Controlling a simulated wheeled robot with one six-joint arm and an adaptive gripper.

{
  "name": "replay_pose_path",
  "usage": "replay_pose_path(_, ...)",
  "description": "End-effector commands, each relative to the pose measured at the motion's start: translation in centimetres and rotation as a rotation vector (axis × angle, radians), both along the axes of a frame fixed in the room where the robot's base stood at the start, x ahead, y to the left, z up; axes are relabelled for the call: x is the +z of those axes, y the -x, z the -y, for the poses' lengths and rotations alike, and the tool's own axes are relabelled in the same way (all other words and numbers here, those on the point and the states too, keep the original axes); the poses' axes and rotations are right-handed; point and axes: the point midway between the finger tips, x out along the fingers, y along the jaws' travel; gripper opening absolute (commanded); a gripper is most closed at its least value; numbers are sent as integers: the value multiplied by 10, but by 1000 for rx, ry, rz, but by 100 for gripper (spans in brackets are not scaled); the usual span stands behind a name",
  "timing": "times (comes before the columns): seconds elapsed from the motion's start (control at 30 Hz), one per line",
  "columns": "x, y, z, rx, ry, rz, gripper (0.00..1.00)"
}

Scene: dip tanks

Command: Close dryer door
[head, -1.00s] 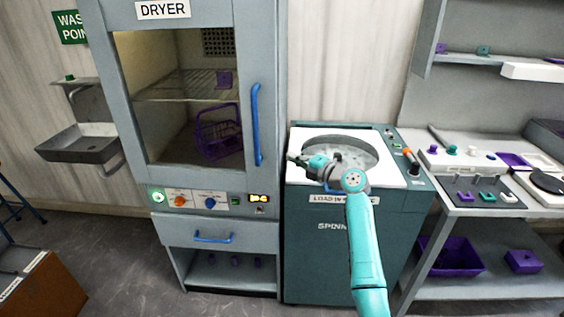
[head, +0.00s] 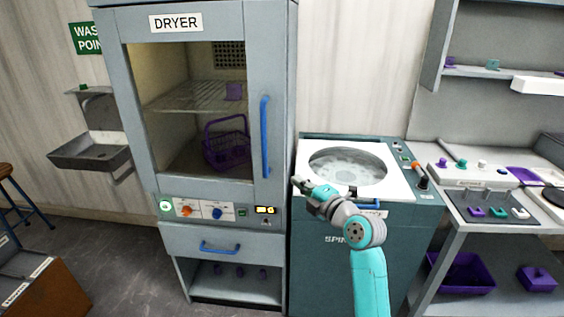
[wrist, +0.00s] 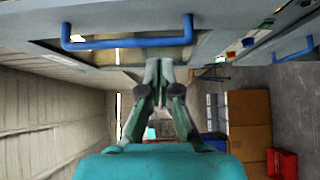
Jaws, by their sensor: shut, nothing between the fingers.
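The grey dryer door (head: 255,90) has a large glass window and a vertical blue handle (head: 265,136) on its right side. In the head view it looks nearly flush with the cabinet; I cannot tell whether it is fully shut. My gripper (head: 300,183) is shut and empty, just right of the dryer's front edge, lower than the handle. In the wrist view the blue handle (wrist: 128,42) crosses the top, apart from my fingertips (wrist: 158,65). A purple basket (head: 227,145) shows inside through the glass.
The spinner (head: 320,250) stands right of the dryer, its round top beside my arm. A control panel (head: 195,210) and a drawer with a blue handle (head: 219,248) lie below the door. A bench (head: 480,208) stands at the right. Floor at the left is partly clear.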

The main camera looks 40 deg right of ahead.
Motion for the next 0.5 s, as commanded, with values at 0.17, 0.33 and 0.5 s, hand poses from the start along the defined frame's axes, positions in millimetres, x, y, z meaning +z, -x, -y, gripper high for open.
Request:
replay_pose_path(0.17,0,-25,-1,3,0,0,0)
replay_pose_path(0.33,1,-57,0,3,1,0,0)
replay_pose_path(0.5,0,-89,0,4,0,-1,0)
